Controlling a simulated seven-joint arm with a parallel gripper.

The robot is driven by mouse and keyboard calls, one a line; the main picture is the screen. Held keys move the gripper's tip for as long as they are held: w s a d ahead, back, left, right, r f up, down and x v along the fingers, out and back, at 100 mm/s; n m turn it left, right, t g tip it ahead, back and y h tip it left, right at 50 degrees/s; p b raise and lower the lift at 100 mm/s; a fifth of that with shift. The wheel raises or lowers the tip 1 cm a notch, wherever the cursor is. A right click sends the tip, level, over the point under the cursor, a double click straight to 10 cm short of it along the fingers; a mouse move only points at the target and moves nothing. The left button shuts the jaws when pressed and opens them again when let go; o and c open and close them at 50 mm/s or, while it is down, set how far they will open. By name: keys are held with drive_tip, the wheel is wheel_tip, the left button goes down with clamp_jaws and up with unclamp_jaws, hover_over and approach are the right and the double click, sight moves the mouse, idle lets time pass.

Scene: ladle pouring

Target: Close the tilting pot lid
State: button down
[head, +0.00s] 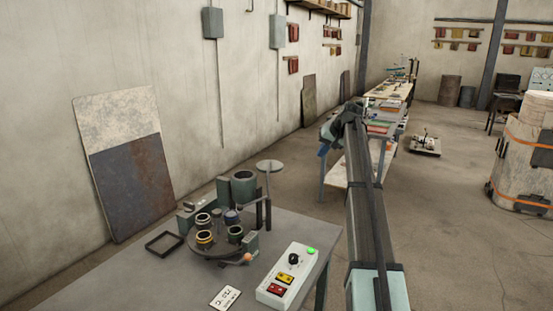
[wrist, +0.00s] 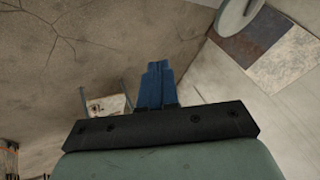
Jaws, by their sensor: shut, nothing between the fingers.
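The tilting pot (head: 243,188) is a dark green cylinder at the back of the grey table in the head view, with its mouth uncovered. Its lid (head: 270,166) is a thin grey disc, raised above and to the right of the pot near a dark upright post. The round grey disc, likely the lid (wrist: 238,14), is cut off by the top edge of the wrist view. My gripper (head: 323,151) is in the air to the right of the lid, apart from it. Its blue fingers (wrist: 155,72) are together and empty in the wrist view.
A round dark tray (head: 213,249) with several small cups stands before the pot. A white control box (head: 288,275) with a green light is at the table's right front. A black square frame (head: 164,244) lies at left. Free air lies between gripper and lid.

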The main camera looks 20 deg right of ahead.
drive_tip(key=w+a+r+n, duration=0.1)
drive_tip(key=a+r, duration=0.5)
drive_tip(key=a, duration=0.4)
approach(272, 164)
drive_tip(key=shift+g+y, duration=0.3)
drive_tip(key=f, duration=0.1)
drive_tip(key=w+d+f, duration=0.2)
drive_tip(key=f, duration=0.1)
drive_tip(key=shift+d, duration=0.25)
drive_tip(key=shift+w+a+f, duration=0.1)
drive_tip(key=shift+w+a, duration=0.05)
drive_tip(key=shift+a, duration=0.4)
drive_tip(key=shift+w+a+f, duration=0.15)
drive_tip(key=shift+a, duration=0.4)
drive_tip(key=shift+w+a+f, duration=0.2)
drive_tip(key=shift+a, duration=0.45)
